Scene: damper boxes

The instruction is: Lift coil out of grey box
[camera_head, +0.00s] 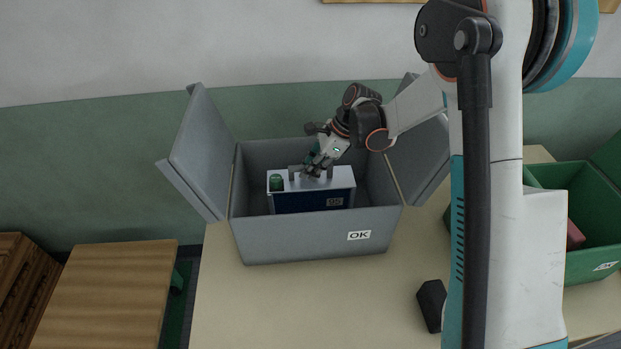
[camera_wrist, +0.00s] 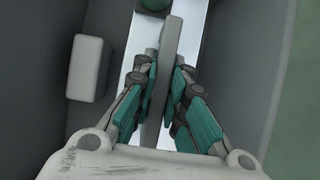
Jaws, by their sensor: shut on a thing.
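The grey box (camera_head: 310,236) stands on the table with its side flaps open and an OK label on its front. Inside it is the coil (camera_head: 300,201), a unit with a dark blue front, white top, green knob and grey bar handle. Its white top also shows in the wrist view (camera_wrist: 193,20), with the handle (camera_wrist: 171,42) running between the fingers. My gripper (camera_head: 312,172) reaches down into the box from the right. In the wrist view its green-padded fingers (camera_wrist: 164,78) are closed on the handle. The coil's bottom is hidden behind the front wall, so I cannot tell whether it is raised.
A green box (camera_head: 590,205) with a reddish thing inside stands at the right. A small black block (camera_head: 431,304) lies on the table (camera_head: 290,305) near my arm. A wooden table (camera_head: 105,295) is at the left. A pale block (camera_wrist: 90,68) shows left of the coil.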

